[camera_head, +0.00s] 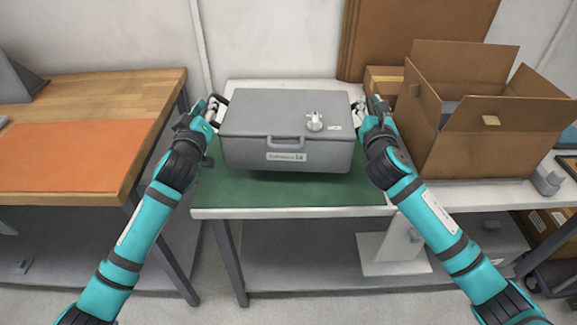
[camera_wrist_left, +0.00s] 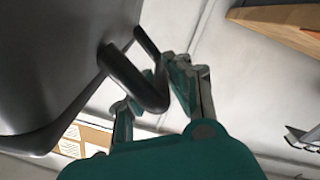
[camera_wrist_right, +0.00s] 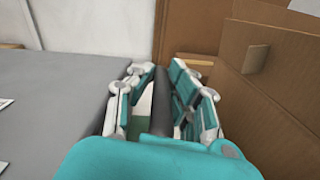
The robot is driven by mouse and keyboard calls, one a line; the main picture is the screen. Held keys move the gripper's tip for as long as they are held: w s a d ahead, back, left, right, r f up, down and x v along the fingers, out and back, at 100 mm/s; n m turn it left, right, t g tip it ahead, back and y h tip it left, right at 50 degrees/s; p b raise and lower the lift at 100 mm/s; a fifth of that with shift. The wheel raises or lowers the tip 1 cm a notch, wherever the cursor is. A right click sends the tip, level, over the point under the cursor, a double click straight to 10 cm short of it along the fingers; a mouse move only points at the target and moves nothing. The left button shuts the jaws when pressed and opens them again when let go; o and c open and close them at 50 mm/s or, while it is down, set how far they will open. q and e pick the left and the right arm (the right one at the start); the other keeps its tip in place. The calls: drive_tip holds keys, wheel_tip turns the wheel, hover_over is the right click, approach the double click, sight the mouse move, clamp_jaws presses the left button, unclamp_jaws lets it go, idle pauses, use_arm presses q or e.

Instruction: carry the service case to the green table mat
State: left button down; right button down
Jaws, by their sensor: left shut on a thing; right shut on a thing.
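The grey service case (camera_head: 285,125) is upright at the middle table in the head view, with a small metal fitting (camera_head: 314,121) on its lid. The green table mat (camera_head: 320,190) shows below and in front of it; whether the case touches it I cannot tell. My left gripper (camera_head: 214,104) is shut on the case's left side handle, a dark bar (camera_wrist_left: 140,82) in the left wrist view. My right gripper (camera_head: 364,105) is shut on the right side handle, a dark bar (camera_wrist_right: 161,105) in the right wrist view. The case hides the mat's rear part.
An open cardboard box (camera_head: 492,135) stands close to the right of my right gripper. A wooden table with an orange mat (camera_head: 65,155) is at the left, across a gap. A white sheet-like object (camera_head: 385,248) is on the lower shelf.

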use_arm(q)
drive_tip(key=shift+a, duration=0.2)
use_arm(e)
drive_tip(key=shift+d+f, duration=0.1)
drive_tip(key=shift+d, duration=0.2)
